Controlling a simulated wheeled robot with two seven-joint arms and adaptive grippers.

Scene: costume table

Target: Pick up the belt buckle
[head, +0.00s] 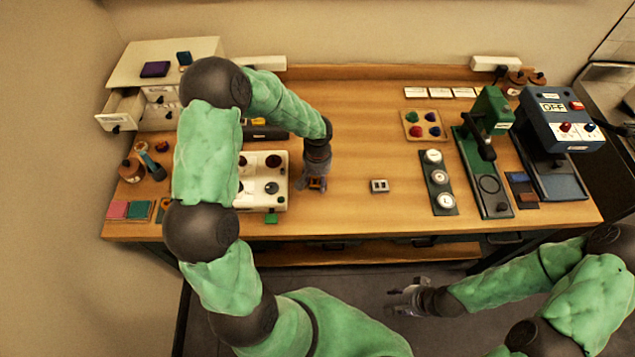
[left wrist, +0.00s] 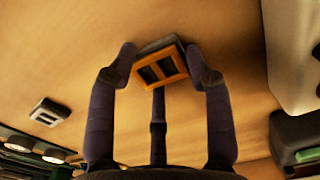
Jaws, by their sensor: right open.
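An orange-framed buckle (left wrist: 160,68) with two dark slots and a grey edge is between the fingertips of my left gripper (left wrist: 162,62) in the left wrist view. The fingers meet it on both sides and look shut on it. In the head view my left gripper (head: 316,186) points down at the table, right of the white machine, with an orange bit of the buckle showing. A second, silver-grey buckle-like piece (head: 379,186) with two dark slots lies apart to the right; it also shows in the left wrist view (left wrist: 50,112). My right gripper (head: 405,298) is open and empty in front of the table.
A white machine (head: 280,200) stands close left of my left gripper. A dark strip with round dials (head: 439,182), a green press (head: 487,150) and a blue box marked OFF (head: 556,118) stand to the right. The wooden table (head: 350,215) is bare around the silver piece.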

